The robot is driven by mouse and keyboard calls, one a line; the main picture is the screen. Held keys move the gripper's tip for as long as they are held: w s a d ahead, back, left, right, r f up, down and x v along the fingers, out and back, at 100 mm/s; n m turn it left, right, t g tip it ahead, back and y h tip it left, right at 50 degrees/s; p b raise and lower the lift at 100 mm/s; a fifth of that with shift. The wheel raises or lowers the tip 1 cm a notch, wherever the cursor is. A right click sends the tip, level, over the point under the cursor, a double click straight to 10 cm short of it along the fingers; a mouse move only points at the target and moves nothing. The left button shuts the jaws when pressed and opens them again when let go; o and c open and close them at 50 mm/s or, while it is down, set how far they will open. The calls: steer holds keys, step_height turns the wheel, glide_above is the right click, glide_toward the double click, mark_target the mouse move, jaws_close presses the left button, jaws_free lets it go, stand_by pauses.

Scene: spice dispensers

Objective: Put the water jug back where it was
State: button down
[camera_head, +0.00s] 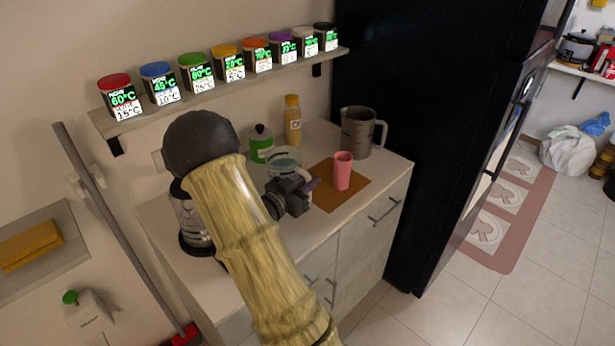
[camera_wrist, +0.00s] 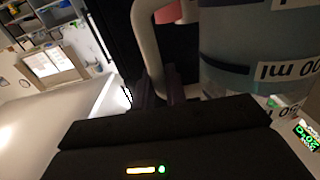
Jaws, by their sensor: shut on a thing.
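The water jug (camera_head: 284,162) is a clear, bluish jug above or on the counter, just behind my gripper (camera_head: 308,185) in the head view. My gripper is shut on the jug's handle. In the wrist view the jug (camera_wrist: 255,50) fills the upper right with upside-down "ml" lettering, and its pale handle (camera_wrist: 148,40) runs down to the fingers. The jug's lower part is hidden behind my gripper in the head view. I cannot tell whether its base touches the counter.
A pink cup (camera_head: 343,172) stands on a brown mat (camera_head: 325,197) to the right. A grey pitcher (camera_head: 356,132), yellow bottle (camera_head: 293,120) and green-labelled jar (camera_head: 261,145) stand behind. A glass vessel (camera_head: 190,215) stands left. The shelf (camera_head: 200,98) above holds several spice jars.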

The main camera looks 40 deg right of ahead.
steer(key=shift+r, duration=0.1)
steer(key=shift+w+f, duration=0.1)
steer(key=shift+f, duration=1.8)
steer(key=c, duration=1.8)
jaws_free()
steer(key=shift+f, duration=0.15)
steer(key=o, duration=0.4)
steer(key=shift+s, duration=0.2)
steer(key=shift+c, duration=0.2)
steer(key=shift+f, duration=0.1)
steer(key=a+b, duration=0.1)
steer(key=a, duration=0.6)
steer(key=shift+s+a+r, duration=0.25)
steer(key=shift+s, duration=0.15)
